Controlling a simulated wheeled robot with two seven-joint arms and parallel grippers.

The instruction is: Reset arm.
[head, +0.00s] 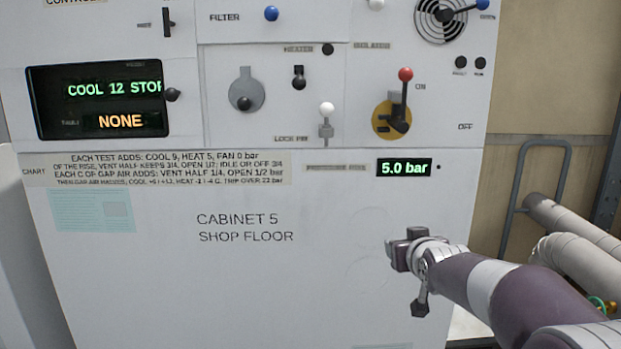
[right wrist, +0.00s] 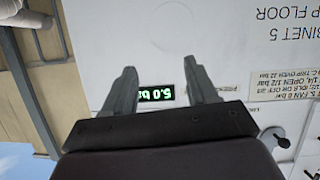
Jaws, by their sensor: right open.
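My right gripper (head: 401,252) is in front of the lower right of the white cabinet (head: 150,290), below the pressure display. In the right wrist view its two fingers (right wrist: 158,85) are spread apart with nothing between them. Through the gap the upside-down pressure display (right wrist: 156,92) shows. In the head view this display (head: 404,168) reads 5.0 bar. The isolator lever with a red knob (head: 405,75) points up towards ON on its yellow disc (head: 385,118). My left gripper is not in view.
A black screen (head: 97,102) reads "COOL 12 STOP" and "NONE". Knobs and levers include a blue filter knob (head: 271,13), a white-knobbed lock pin (head: 326,110) and a blue-ended vent lever (head: 481,4). Grey pipes (head: 580,265) and a metal rail (head: 519,180) stand right of the cabinet.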

